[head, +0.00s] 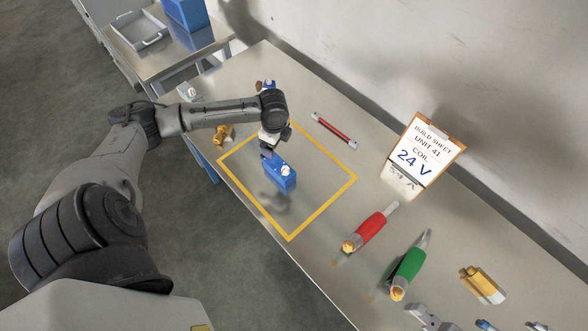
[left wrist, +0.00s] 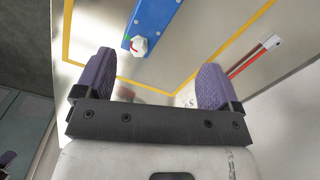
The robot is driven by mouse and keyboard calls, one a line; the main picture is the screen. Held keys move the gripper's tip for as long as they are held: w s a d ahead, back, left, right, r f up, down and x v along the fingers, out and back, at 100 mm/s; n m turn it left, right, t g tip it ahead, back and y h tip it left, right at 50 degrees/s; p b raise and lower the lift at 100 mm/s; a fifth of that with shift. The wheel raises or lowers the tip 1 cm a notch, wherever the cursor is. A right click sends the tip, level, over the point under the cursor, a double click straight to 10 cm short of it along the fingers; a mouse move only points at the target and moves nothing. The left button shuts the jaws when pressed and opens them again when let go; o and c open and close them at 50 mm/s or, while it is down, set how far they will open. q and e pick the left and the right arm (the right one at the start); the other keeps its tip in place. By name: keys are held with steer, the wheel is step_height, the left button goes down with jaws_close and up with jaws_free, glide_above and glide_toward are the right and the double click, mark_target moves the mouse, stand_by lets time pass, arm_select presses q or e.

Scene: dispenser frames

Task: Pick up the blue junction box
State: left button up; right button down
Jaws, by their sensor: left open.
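A blue box (head: 280,176) with a white knob on it, which fits the blue junction box, is inside the yellow square outline on the table. It also shows in the left wrist view (left wrist: 153,20), near the top, with its white knob (left wrist: 139,46) toward my gripper. My left gripper (head: 267,151) is just above and behind the box in the head view. In the left wrist view its two purple fingers (left wrist: 157,62) are apart, with nothing between them, and the box lies beyond their tips. My right gripper is not in view.
A red bar (head: 334,130) lies behind the outline (head: 321,208), before the wall. Red (head: 370,232) and green (head: 408,272) handled tools and a clipboard (head: 423,150) are to the right. A brass piece (head: 223,133) is left of the outline. A side table holds a tray (head: 140,30).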

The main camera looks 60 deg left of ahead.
mark_target(279, 165)
arm_select(q)
steer(key=f+m, duration=0.1)
steer(key=f, duration=0.3)
steer(key=f+m, duration=0.1)
steer(key=f, duration=0.4)
steer(key=d+f+m, duration=0.1)
steer(key=f+m, duration=0.1)
steer(key=f, duration=0.3)
steer(key=shift+s+d+h, duration=0.1)
steer(key=shift+s+h, duration=0.05)
steer(key=shift+h, duration=0.25)
steer(key=c, duration=1.2)
steer(key=shift+r, duration=0.15)
